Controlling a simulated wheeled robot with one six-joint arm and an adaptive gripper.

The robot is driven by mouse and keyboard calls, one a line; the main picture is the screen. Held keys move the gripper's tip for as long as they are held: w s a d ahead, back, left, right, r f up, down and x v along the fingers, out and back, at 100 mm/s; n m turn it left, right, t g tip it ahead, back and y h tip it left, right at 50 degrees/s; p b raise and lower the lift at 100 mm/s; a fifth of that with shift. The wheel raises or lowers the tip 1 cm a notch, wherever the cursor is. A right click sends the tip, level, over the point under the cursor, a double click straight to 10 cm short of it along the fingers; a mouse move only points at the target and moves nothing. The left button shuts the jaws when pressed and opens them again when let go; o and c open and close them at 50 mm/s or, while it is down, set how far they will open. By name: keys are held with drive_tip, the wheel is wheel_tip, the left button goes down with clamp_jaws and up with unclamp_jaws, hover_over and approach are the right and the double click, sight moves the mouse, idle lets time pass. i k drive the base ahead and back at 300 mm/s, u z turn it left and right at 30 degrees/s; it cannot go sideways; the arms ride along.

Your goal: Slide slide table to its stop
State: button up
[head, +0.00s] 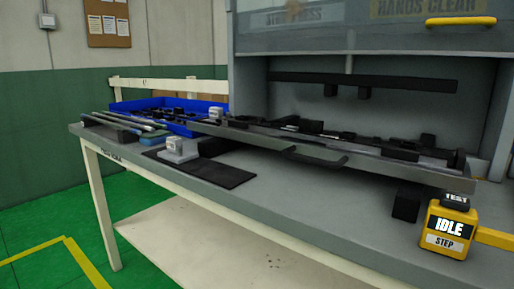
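The slide table (405,173) is a long grey plate carrying black fixtures and trim parts. It lies across the workbench in front of the machine opening and juts out over the bench toward me. A dark handle (313,158) sticks out of its front edge. How far the table is from its stop cannot be seen. My gripper is not in view, and nothing is seen touching the handle.
The press (355,40) stands behind, its yellow-handled guard (460,21) raised. A yellow box (447,229) reading IDLE, STEP and TEST is at the front right. A blue bin (218,104), black mat (231,178) and grey rods (126,121) occupy the bench's left.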

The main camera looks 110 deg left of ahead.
sight(403, 164)
drive_tip(key=u, duration=5.95)
drive_tip(key=k, duration=0.55)
drive_tip(key=z, duration=1.15)
